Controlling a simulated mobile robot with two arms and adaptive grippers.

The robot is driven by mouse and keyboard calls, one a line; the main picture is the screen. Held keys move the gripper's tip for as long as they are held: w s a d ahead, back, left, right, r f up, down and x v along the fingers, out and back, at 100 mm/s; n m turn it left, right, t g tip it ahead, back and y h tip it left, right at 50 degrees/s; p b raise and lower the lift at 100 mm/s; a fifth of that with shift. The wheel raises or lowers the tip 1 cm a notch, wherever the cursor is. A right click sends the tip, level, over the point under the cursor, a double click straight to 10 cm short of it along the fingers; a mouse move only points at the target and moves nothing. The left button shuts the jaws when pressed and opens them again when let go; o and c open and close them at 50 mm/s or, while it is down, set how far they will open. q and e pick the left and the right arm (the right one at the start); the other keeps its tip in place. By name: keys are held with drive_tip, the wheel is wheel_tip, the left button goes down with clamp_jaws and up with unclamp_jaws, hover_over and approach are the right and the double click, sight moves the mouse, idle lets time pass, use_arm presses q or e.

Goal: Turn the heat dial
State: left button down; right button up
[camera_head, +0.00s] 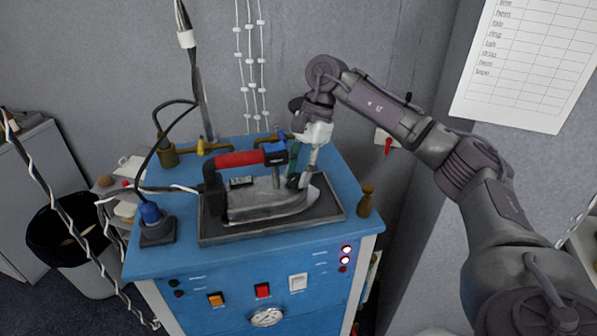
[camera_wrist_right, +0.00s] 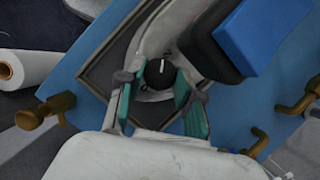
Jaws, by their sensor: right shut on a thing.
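The iron (camera_head: 268,205), grey with a red and black handle (camera_head: 240,159), rests on a dark rectangular pad (camera_head: 328,209) on a blue-topped cabinet. The heat dial (camera_wrist_right: 158,74) is a round black knob with a white mark, on the iron's upper face near the tip. My right gripper (camera_head: 299,173) reaches down to the iron from above. In the right wrist view its teal-padded fingers (camera_wrist_right: 160,88) stand on either side of the dial and are shut on it. In the head view the fingers and hand mostly hide the dial. My left gripper is out of view.
The blue cabinet top (camera_head: 160,262) also bears a blue-capped cord fitting (camera_head: 152,222), brass fittings (camera_head: 166,152) at the back and a small brown peg (camera_head: 366,200) at right. Cords hang at left, near a black bin (camera_head: 60,238). Grey walls stand behind.

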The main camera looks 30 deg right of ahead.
drive_tip(key=m+t+b, duration=0.1)
drive_tip(key=m, duration=0.1)
drive_tip(key=shift+s+f+m+b, duration=0.1)
drive_tip(key=shift+f+m+b, duration=0.05)
drive_tip(key=shift+m+b, duration=0.25)
drive_tip(key=m+t+b, duration=0.2)
drive_tip(key=m, duration=0.2)
drive_tip(key=shift+s+m, duration=0.1)
drive_tip(key=shift+m, duration=0.2)
drive_tip(key=m+t+h+b, duration=0.1)
drive_tip(key=m, duration=0.3)
drive_tip(key=shift+s+a, duration=0.1)
drive_tip(key=shift+a, duration=0.05)
drive_tip(key=m+h, duration=0.1)
drive_tip(key=m, duration=0.1)
drive_tip(key=m+t+b, duration=0.1)
drive_tip(key=m, duration=0.1)
drive_tip(key=shift+a+r+m+h, duration=0.1)
drive_tip(key=shift+r+m+h, duration=0.1)
drive_tip(key=shift+m+h, duration=0.15)
drive_tip(key=o, duration=1.2)
drive_tip(key=shift+s, duration=0.1)
drive_tip(key=shift+c, duration=0.2)
drive_tip(key=v, duration=1.2)
drive_tip(key=shift+a, duration=0.15)
